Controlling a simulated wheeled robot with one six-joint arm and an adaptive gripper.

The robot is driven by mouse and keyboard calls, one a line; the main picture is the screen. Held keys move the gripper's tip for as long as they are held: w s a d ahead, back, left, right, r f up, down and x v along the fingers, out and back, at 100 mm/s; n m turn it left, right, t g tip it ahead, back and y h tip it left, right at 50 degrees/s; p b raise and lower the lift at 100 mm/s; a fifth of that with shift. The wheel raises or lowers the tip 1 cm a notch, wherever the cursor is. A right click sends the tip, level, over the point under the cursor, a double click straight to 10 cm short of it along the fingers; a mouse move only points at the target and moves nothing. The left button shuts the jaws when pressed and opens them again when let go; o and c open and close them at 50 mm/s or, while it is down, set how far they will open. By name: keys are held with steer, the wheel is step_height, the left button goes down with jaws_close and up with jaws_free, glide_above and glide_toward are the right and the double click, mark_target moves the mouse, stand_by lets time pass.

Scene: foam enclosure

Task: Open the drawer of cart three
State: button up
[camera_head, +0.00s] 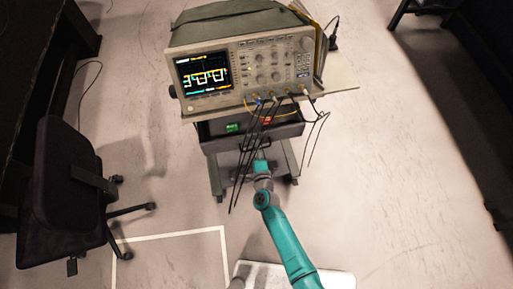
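The cart (340,78) stands in the upper middle of the head view with an oscilloscope on its top. Its dark drawer (292,131) is below the top and appears pulled out part way, with a green item (233,127) and a red item (267,120) showing in its dark inside. My gripper (261,160) is at the end of the teal arm, just in front of the drawer's front face. Hanging cables and the arm hide the fingers and handle, so I cannot tell whether they touch. No cart number is readable.
The oscilloscope (245,68) has black leads (245,160) hanging past the drawer front. A dark office chair (62,190) stands at left, beside a dark desk (35,70). White tape (170,236) marks the floor. The floor at right is clear.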

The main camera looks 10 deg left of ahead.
jaws_close()
steer(key=shift+s, duration=0.1)
steer(key=f+v, duration=0.1)
steer(key=v, duration=0.8)
steer(key=d+f+v, duration=0.1)
steer(key=f+v, duration=0.1)
steer(key=v, duration=0.7)
steer(key=shift+s+d+f, duration=0.2)
steer(key=shift+s+d, duration=0.15)
steer(key=shift+s, duration=0.05)
jaws_free()
